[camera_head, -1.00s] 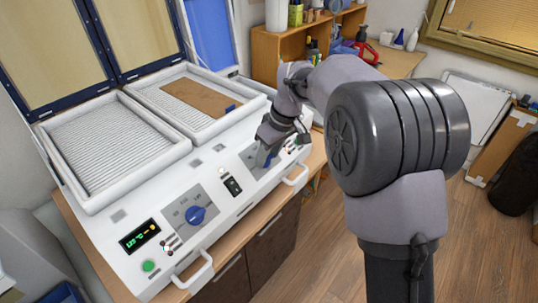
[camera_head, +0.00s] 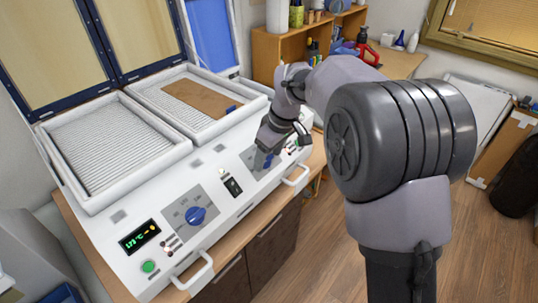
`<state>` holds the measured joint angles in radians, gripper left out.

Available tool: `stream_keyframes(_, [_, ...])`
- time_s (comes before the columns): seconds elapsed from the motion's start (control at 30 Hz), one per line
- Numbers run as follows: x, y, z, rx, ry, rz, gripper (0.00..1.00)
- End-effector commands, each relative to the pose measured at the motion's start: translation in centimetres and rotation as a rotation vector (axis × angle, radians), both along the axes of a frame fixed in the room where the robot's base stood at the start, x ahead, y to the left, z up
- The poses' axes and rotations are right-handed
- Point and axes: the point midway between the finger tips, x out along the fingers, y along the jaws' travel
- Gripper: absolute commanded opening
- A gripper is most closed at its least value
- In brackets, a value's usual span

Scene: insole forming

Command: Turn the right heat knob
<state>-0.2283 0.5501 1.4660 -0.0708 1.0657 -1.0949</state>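The white forming machine (camera_head: 118,217) stands on a wooden counter. Its right heat knob (camera_head: 268,163) is blue and sits on a grey plate on the right of the sloped front panel. My gripper (camera_head: 267,156) is down at this knob and covers most of it. I cannot tell whether the fingers are closed on the knob. The left heat knob (camera_head: 196,215) is blue and fully in view on its own grey plate, clear of my arm.
A green-lit display (camera_head: 139,237) and a green button (camera_head: 148,266) are at the panel's left end. White handles (camera_head: 202,277) stick out from the front edge. A brown sheet (camera_head: 200,98) lies in the right heating bed. A wooden shelf (camera_head: 283,47) stands behind.

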Motion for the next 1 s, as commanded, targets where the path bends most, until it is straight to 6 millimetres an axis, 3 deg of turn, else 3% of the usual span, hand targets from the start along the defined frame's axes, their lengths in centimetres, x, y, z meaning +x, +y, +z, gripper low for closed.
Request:
stream_keyframes(0.27, [-0.1,-0.1,0.7,0.001,0.000,-0.001,0.64])
stream_keyframes(0.37, [-0.4,-0.6,3.0,0.001,-0.003,-0.001,0.64])
stream_keyframes(0.7, [-2.4,-3.0,13.7,0.001,-0.002,-0.002,0.64])
stream_keyframes(0.83, [-2.8,-3.5,15.9,0.000,-0.001,0.000,0.64])
stream_keyframes(1.0, [-3.1,-3.7,16.8,0.000,0.000,-0.001,0.64])
